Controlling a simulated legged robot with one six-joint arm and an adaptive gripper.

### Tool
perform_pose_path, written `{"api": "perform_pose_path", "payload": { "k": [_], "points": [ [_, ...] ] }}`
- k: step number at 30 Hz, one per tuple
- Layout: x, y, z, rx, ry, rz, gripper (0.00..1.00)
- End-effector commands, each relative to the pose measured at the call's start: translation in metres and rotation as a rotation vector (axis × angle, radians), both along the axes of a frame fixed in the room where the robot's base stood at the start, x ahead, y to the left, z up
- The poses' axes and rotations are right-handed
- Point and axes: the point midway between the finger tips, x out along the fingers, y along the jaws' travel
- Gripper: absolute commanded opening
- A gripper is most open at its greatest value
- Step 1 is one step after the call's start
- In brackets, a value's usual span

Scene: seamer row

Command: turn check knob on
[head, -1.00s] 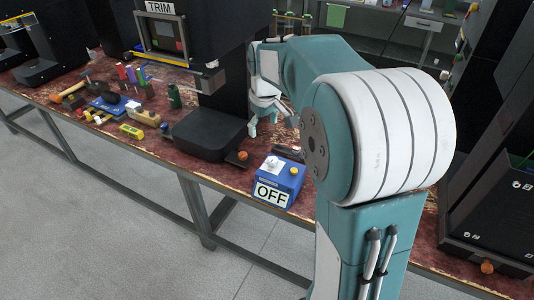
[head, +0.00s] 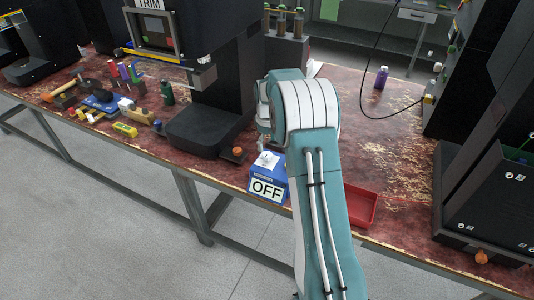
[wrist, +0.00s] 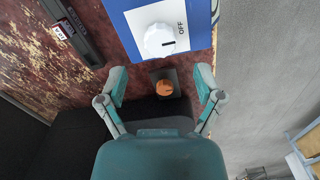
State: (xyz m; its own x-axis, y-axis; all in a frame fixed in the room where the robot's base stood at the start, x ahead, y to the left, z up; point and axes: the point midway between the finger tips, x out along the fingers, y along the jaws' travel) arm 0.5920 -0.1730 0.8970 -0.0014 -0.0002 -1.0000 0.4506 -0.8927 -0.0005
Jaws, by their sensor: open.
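The check box is a blue box (head: 267,177) with a white front sign reading OFF, near the bench's front edge. Its white knob (head: 268,160) is on top. In the wrist view the knob (wrist: 160,41) is a white round dial with a dark slot mark, beside the printed word OFF. My gripper (wrist: 161,82) is open and empty, with its fingers apart just short of the knob and not touching it. In the head view my arm hides most of the gripper, to the left of the arm above the box.
A black machine with a TRIM sign (head: 150,4) stands left of the box, with an orange knob (head: 237,151) by its base. A red tray (head: 360,206) lies right of my arm. Tools (head: 105,105) lie far left. A purple bottle (head: 381,78) stands behind on the bench.

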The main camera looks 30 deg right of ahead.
Motion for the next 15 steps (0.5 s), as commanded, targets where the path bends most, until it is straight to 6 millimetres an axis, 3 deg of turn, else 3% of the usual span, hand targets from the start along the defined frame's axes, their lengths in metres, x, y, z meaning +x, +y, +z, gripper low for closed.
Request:
{"api": "perform_pose_path", "payload": {
  "k": [6, 15],
  "points": [
    [0.000, 0.000, -0.037, 0.000, 0.001, -0.001, 0.85],
    [0.000, 0.000, -0.051, 0.000, -0.001, -0.001, 0.85]
  ]
}}
